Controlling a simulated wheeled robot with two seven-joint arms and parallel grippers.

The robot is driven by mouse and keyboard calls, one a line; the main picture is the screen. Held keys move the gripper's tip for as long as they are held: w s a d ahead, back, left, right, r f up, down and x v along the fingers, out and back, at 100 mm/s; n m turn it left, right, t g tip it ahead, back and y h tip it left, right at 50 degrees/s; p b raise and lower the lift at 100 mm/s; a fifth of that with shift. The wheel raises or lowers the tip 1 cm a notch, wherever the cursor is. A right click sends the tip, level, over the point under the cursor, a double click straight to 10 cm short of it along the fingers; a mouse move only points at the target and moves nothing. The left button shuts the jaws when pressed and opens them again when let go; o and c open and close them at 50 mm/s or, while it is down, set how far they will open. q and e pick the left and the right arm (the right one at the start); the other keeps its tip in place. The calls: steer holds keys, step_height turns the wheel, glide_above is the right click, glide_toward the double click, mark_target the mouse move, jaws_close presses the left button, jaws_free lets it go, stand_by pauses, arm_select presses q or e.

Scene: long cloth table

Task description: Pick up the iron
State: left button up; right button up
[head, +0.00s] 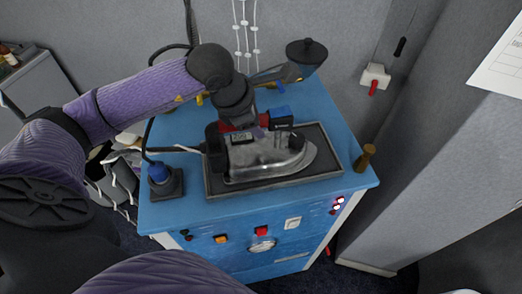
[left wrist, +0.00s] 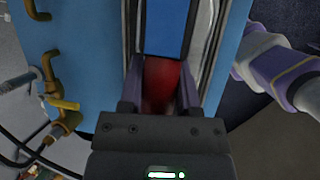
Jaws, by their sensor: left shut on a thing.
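The iron (head: 265,158) has a grey metal body with a flat soleplate and a dark handle part with a blue piece on top. It sits on or just over a dark rectangular tray (head: 325,175) on the blue cabinet. My left gripper (head: 243,124) comes down from above onto the iron's handle area. In the left wrist view my left gripper (left wrist: 160,90) has its two fingers on either side of a blurred red part of the iron (left wrist: 160,78). Whether the iron touches the tray is not clear. My right gripper does not show.
The blue cabinet (head: 215,220) has buttons and a dial on its front. A blue-capped knob (head: 159,174) stands at its left and a brown wooden peg (head: 365,158) at its right. A dark funnel (head: 306,52) is behind. A grey wall panel (head: 430,130) rises at right.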

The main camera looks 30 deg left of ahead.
arm_select(q)
jaws_close()
steer(key=shift+w+r, duration=0.1)
